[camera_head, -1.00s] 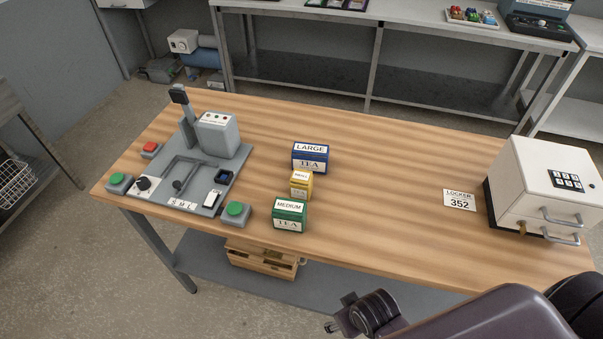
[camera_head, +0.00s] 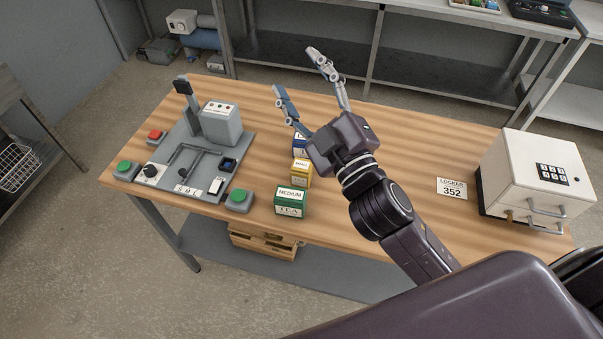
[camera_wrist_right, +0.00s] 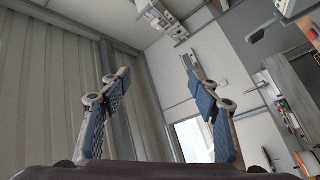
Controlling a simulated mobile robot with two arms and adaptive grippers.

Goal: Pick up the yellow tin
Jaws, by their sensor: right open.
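The small yellow tin (camera_head: 301,173) stands upright on the wooden table (camera_head: 400,135) in the head view, between the green MEDIUM tea tin (camera_head: 290,202) in front and the blue LARGE tin (camera_head: 299,145) behind. My right gripper (camera_head: 296,71) is open and empty, raised above the table beyond the tins, its fingers pointing up and away. Its palm hides much of the blue tin. In the right wrist view the open fingers (camera_wrist_right: 155,80) show only walls and ceiling between them. My left gripper is not in view.
A grey control panel with a lever (camera_head: 182,160) and push buttons stands on the left. A white locker box (camera_head: 535,180) stands at the right end, beside a locker 352 card (camera_head: 451,188). The table between the card and the tins is partly under my right arm.

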